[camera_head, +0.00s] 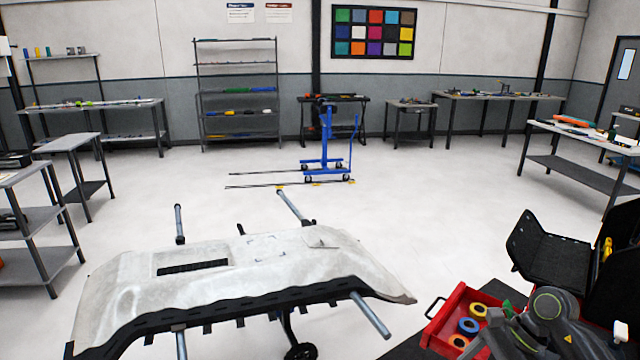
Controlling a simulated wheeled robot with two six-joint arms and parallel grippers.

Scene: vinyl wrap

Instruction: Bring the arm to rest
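My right arm (548,322) shows at the lower right as grey, folded links with green marks, in front of a red drawer (446,322). Its end runs down to the bottom edge beside the drawer. I cannot make out two fingertips there, or whether the gripper is open or shut. My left arm and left gripper are out of view. A car bumper (120,290) with a wrinkled whitish covering lies on a stand in front of me. No gripper is seen touching it.
The open red drawer holds several tape rolls, among them a yellow one (477,311). A black chair-like seat (545,250) stands behind it. A blue lift (326,150) stands farther back. Tables and shelves line the walls. The floor between (430,200) is clear.

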